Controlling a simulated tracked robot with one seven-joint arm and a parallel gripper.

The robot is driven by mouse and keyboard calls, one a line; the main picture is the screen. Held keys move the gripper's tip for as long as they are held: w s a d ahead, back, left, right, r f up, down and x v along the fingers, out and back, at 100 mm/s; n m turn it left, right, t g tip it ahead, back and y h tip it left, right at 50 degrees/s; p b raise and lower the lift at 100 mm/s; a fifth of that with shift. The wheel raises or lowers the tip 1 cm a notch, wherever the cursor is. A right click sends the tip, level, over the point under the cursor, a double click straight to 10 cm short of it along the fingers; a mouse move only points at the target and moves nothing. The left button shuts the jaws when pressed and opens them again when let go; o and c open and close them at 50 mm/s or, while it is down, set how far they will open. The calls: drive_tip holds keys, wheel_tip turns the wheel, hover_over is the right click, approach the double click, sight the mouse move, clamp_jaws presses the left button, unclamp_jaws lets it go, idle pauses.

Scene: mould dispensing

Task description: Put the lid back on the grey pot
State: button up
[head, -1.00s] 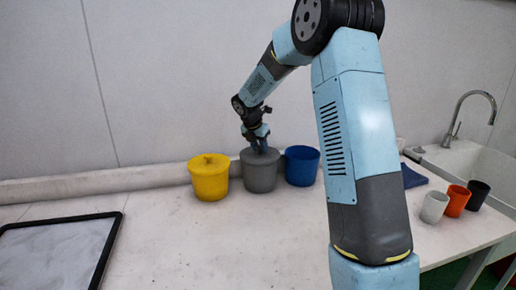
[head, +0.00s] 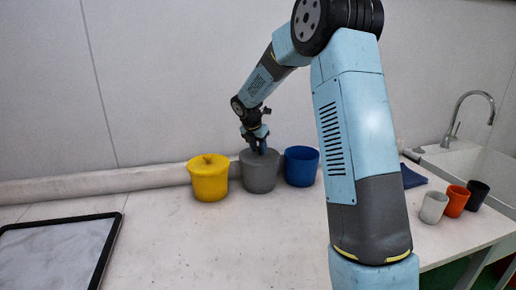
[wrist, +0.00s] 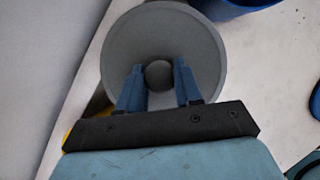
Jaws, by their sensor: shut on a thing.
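The grey pot (head: 260,181) stands upright on the bench between a yellow pot and a blue pot. Its grey lid (head: 246,155) is at the pot's mouth, level as far as I can tell; whether it is fully seated I cannot tell. My gripper (head: 259,149) is directly above the pot, pointing down. In the wrist view, my gripper (wrist: 158,76) has its two blue fingers on either side of the lid's round knob (wrist: 158,72), shut on it. The round lid (wrist: 160,30) fills the view below the fingers and hides the inside of the pot.
The yellow pot (head: 209,183), with its lid on, stands close on the left. The blue pot (head: 301,168) stands close on the right and looks open. A black-edged tray (head: 62,245) lies at left. Several small cups, including an orange cup (head: 455,201), stand near the sink (head: 465,160).

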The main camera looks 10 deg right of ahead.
drive_tip(key=shift+f, duration=0.1)
idle(0.7)
drive_tip(key=o, duration=1.6)
drive_tip(key=shift+r, duration=3.55)
clamp_jaws()
drive_tip(key=shift+f, duration=2.45)
